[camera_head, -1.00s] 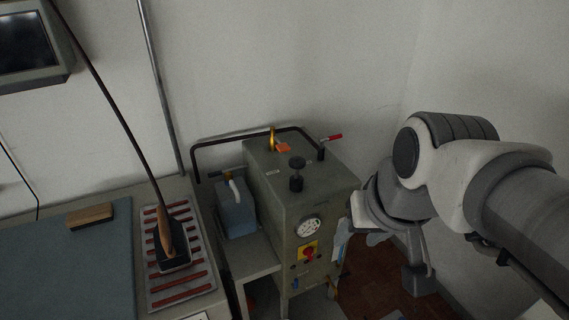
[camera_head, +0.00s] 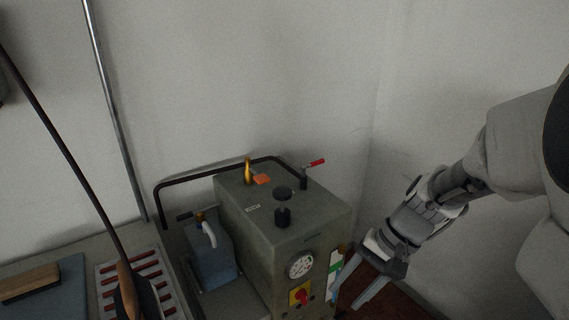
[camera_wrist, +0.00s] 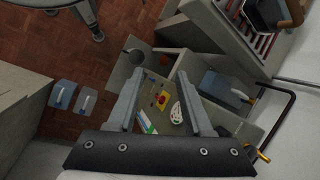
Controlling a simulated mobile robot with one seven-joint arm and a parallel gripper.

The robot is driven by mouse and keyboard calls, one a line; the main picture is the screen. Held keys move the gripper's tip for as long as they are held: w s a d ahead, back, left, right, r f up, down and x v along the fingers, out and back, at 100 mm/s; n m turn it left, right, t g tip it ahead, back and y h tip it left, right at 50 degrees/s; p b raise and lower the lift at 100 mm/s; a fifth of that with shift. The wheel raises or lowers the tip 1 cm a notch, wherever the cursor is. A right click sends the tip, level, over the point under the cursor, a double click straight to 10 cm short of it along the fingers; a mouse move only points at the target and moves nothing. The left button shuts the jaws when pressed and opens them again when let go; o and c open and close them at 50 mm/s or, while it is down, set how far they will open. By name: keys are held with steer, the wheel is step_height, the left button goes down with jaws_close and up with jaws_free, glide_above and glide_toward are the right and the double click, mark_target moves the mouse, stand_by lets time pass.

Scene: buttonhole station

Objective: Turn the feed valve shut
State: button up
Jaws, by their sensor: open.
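A grey-green steam boiler (camera_head: 285,235) stands against the wall with several fittings. A lever valve with a red handle (camera_head: 313,164) is at its back right top. A dark-handled valve with a brass body (camera_head: 198,215) is at the blue tank on its left. I cannot tell which fitting is the feed valve. My gripper (camera_head: 347,296) is open and empty, right of the boiler's front, pointing down and left. In the wrist view its fingers (camera_wrist: 160,74) are spread, with the boiler front beyond them.
The blue tank (camera_head: 210,258) sits on a low shelf left of the boiler. A dark pipe (camera_head: 190,183) runs behind. A brass fitting with an orange tag (camera_head: 262,179) is on top. An iron (camera_head: 128,295) stands on a slatted rest. Walls bound the back and right.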

steer(key=w+d+f+m+t+y+b, duration=0.15)
steer(key=f+m+t+b, duration=0.4)
steer(key=f, duration=1.25)
steer(key=w+d+f+m+t+y+b, duration=0.1)
steer(key=w+f+m+t+y+b, duration=0.2)
steer(key=f+m+b, duration=0.95)
steer(key=w+d+f+m+t+y+b, duration=0.1)
steer(key=w+f+m+t+y, duration=0.3)
steer(key=f, duration=1.8)
steer(key=w+a+h+b, duration=0.1)
steer(key=w+a+b, duration=0.2)
steer(key=w+a, duration=0.8)
steer(key=shift+a+f+n+t, duration=0.2)
steer(key=shift+a+n+t, duration=0.25)
steer(key=shift+a, duration=0.25)
jaws_close()
